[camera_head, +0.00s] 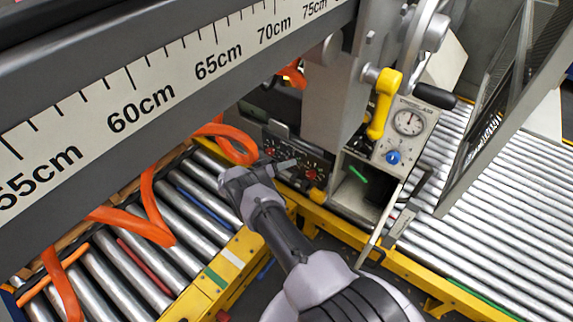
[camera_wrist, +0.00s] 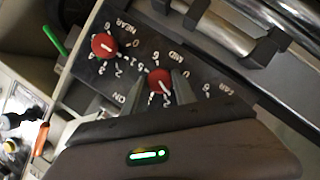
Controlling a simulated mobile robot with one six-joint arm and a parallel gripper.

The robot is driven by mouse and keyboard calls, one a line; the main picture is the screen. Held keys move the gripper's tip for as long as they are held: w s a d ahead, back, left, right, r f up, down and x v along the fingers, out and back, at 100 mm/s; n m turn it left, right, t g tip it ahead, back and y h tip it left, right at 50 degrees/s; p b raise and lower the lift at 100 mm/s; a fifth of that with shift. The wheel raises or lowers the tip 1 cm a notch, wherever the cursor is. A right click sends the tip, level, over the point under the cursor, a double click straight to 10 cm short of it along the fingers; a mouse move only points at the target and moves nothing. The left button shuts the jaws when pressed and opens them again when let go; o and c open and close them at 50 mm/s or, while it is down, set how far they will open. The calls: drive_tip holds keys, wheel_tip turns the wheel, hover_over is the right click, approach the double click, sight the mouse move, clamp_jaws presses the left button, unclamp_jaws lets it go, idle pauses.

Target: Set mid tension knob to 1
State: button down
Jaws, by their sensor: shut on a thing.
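The mid tension knob (camera_wrist: 160,80) is red with a white pointer line and sits by the printed label MID on a dark panel in the wrist view. My gripper (camera_wrist: 159,86) is shut on this knob, one finger on each side. The pointer seems to slant down; the numeral it meets is too small to tell. The red NEAR knob (camera_wrist: 104,46) stands apart to the upper left. The FAR label (camera_wrist: 236,88) shows on the right, its knob hidden or out of view. In the head view my gripper (camera_head: 284,166) reaches the dark panel.
Silver rollers (camera_head: 112,272) with an orange strap (camera_head: 150,210) lie left of my arm. A pressure gauge (camera_head: 408,122), blue knob (camera_head: 393,157) and yellow handle (camera_head: 383,100) stand to the right. A metal rail (camera_wrist: 225,33) runs close beside the panel.

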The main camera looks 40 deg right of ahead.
drive_tip(key=shift+n, duration=0.4)
drive_tip(key=shift+g, duration=0.3)
drive_tip(key=c, duration=1)
unclamp_jaws()
drive_tip(key=v, duration=0.5)
drive_tip(key=p+v, duration=0.1)
drive_tip(key=v, duration=1.1)
drive_tip(key=shift+s+a+f+p, duration=0.1)
drive_tip(key=shift+a+f+p, duration=0.2)
drive_tip(key=shift+a, duration=0.05)
